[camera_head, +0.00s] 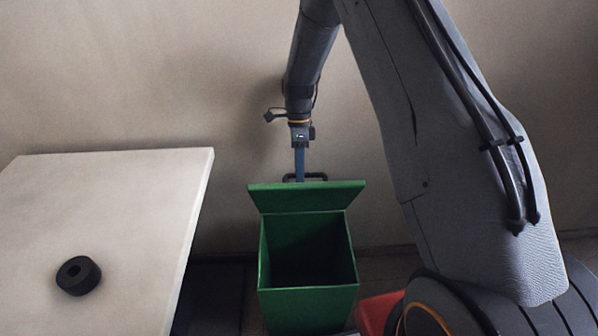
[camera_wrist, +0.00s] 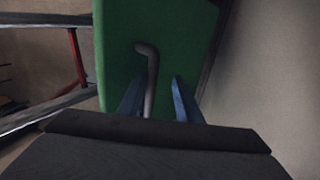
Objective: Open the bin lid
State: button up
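The green bin (camera_head: 308,300) stands on the floor with its dark inside showing. Its green lid (camera_head: 307,197) is raised at the far edge of the opening, tilted up and back. A dark bar handle (camera_head: 318,177) shows just beyond the lid's top edge. My gripper (camera_head: 300,176) reaches down from above to the handle, behind the lid. In the wrist view, the blue fingers of my gripper (camera_wrist: 157,80) are apart, with the bent handle (camera_wrist: 151,72) between them and a gap on the right side. The green lid (camera_wrist: 190,45) fills the middle there.
A red object (camera_head: 378,312) lies right of the bin, partly hidden by my arm. A plain wall (camera_head: 150,80) is behind.

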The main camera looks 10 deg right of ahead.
notch_tip(320, 180, up, 10)
jog(key=b, duration=0.2)
dwell(0.5)
jog(key=shift+d, duration=0.1)
jog(key=s+d+r+n+t, duration=0.1)
jog(key=s+n, duration=0.3)
jog(key=s, duration=0.1)
jog(key=s+d+r+n+t, duration=0.1)
jog(key=s+r+n, duration=0.1)
jog(key=s+n, duration=0.2)
jog(key=shift+s+d+r+n, duration=0.25)
jog(key=shift+s+d+n, duration=0.05)
jog(key=shift+s, duration=0.05)
jog(key=s+n, duration=0.3)
jog(key=s, duration=0.1)
jog(key=s+d+n+t, duration=0.1)
jog(key=s+n, duration=0.3)
jog(key=s, duration=0.1)
jog(key=s+d+n+t, duration=0.1)
jog(key=s+n, duration=0.2)
jog(key=s, duration=0.1)
jog(key=shift+s+r+n+h, duration=0.2)
jog(key=shift+s+n+h, duration=0.05)
jog(key=shift+n+h, duration=0.05)
jog(key=shift+c, duration=0.3)
jog(key=shift+s+d, duration=0.1)
jog(key=shift+s, duration=0.15)
jog(key=c, duration=0.3)
jog(key=shift+n, duration=0.3)
grip_shut()
